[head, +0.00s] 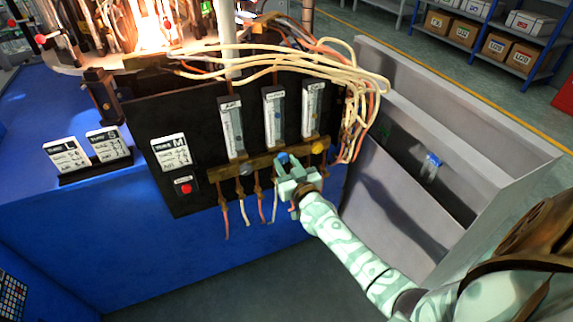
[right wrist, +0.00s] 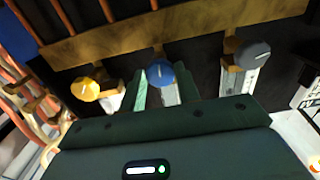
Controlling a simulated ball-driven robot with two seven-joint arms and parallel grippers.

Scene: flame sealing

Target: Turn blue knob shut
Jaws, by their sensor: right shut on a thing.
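The blue knob (head: 283,157) is the middle of three knobs on the brass bar (head: 225,172) below the flow tubes. In the right wrist view the blue knob (right wrist: 160,73) shows a light pointer line and sits between my fingertips. My right gripper (head: 288,167) reaches the bar from the front right and is shut on the blue knob; it also shows in the right wrist view (right wrist: 163,84). The gripper partly covers the knob's lower side in the head view. My left gripper is not in view.
A yellow knob (head: 318,147) and a grey knob (head: 246,169) flank it closely on the bar. Hoses (head: 225,212) hang below. Pale cables (head: 372,85) loop above right. A grey bin (head: 500,165) stands at the right. A flame (head: 155,30) glows at the top left.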

